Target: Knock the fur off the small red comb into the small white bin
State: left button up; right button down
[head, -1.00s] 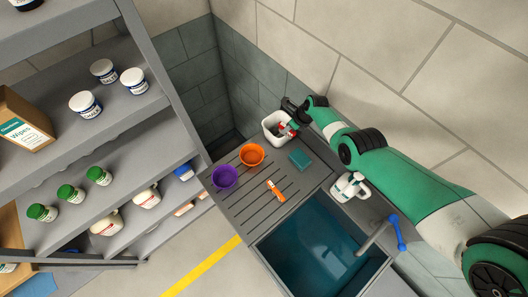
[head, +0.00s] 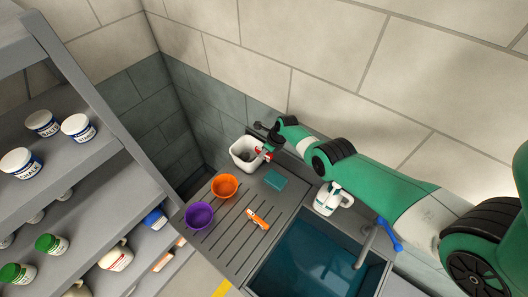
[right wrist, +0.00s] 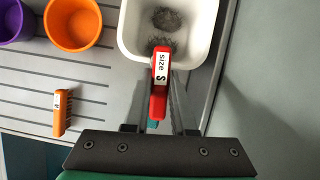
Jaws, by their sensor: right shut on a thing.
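The small red comb (right wrist: 159,85), labelled "size S", is in my right gripper (right wrist: 158,118). The gripper is shut on it. The comb's far end reaches over the near rim of the small white bin (right wrist: 128,30). In the head view, the red comb (head: 264,153) shows at the right side of the white bin (head: 236,158), with my right gripper (head: 268,143) beside it. A grey fur clump (right wrist: 167,18) shows inside the bin in the right wrist view. A second dark fuzzy patch (right wrist: 161,42) lies by the comb's end; I cannot tell whether it is attached. My left gripper is out of view.
On the grooved drainboard are an orange cup (head: 225,187), a purple cup (head: 199,217), an orange comb (head: 258,219) and a teal sponge (head: 275,180). A white bottle (head: 332,198) and tap (head: 366,246) stand by the sink (head: 318,255). Shelves with jars are at left.

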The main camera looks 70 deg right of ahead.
jog(key=shift+f+b, duration=0.65)
jog(key=shift+f, duration=0.15)
dwell(1.6)
jog(key=shift+r, duration=0.1)
notch_tip(320, 180, up, 3)
jog(key=p, duration=0.2)
jog(key=shift+f+p, duration=0.2)
jog(key=shift+p, duration=0.15)
jog(key=shift+f+b, duration=1.2)
jog(key=shift+b, duration=0.1)
dwell(1.1)
notch_tip(320, 180, up, 6)
jog(key=p, duration=0.6)
